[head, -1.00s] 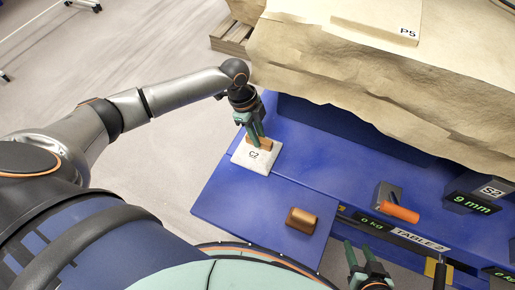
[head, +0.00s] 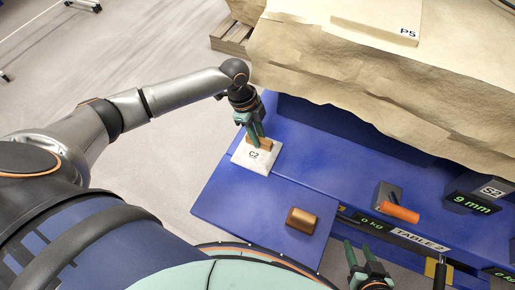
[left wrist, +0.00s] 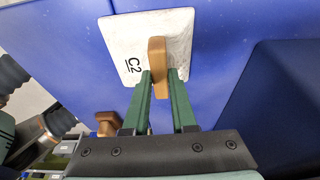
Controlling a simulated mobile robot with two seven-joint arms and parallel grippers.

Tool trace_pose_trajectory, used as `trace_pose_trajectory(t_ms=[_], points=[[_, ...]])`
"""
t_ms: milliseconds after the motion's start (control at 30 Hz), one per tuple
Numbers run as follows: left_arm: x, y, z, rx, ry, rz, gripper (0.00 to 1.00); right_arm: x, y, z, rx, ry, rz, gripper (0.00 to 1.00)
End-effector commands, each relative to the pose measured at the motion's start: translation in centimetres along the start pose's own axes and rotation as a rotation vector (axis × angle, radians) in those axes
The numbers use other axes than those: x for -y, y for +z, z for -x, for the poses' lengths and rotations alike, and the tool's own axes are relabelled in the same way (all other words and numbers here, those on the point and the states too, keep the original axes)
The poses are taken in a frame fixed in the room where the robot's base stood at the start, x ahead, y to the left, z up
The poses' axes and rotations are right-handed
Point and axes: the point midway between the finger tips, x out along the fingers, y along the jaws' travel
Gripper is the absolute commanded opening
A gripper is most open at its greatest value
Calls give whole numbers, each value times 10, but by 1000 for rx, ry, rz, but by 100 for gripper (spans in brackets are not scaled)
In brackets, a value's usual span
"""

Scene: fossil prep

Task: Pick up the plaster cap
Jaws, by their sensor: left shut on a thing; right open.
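The plaster cap (head: 259,163) is a white square slab marked C2 with a tan block handle on top. It is at the left end of the blue table in the head view. My left gripper (head: 257,141) points down from above and is shut on the handle. In the left wrist view the cap (left wrist: 130,38) shows beyond the fingers (left wrist: 160,80), with the handle between them. I cannot tell whether the cap touches the table. My right gripper (head: 358,246) is open and empty at the lower right of the head view.
A brown block (head: 301,220) lies on the blue table (head: 235,205) near the cap. An orange cylinder (head: 401,213) lies by a grey block at the right. The table around the cap is mostly clear.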

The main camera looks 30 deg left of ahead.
Motion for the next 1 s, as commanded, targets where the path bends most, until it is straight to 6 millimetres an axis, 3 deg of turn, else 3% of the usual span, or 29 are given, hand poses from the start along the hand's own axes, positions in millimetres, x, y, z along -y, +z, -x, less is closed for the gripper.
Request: trace_pose_trajectory(t_ms=[333,533,833,1000], points=[[1,-3,8,-3,-4,-1,0,0,-2,1,0,0,-1,46],[2,-10,34,-3,-5,-2,0,2,-7,6,0,-1,-3,46],[-39,-62,86,-4,-5,-8,0,5,-20,14,2,-5,-5,46],[-71,-93,92,-3,-1,-7,0,4,-28,16,-16,-2,-5,46]])
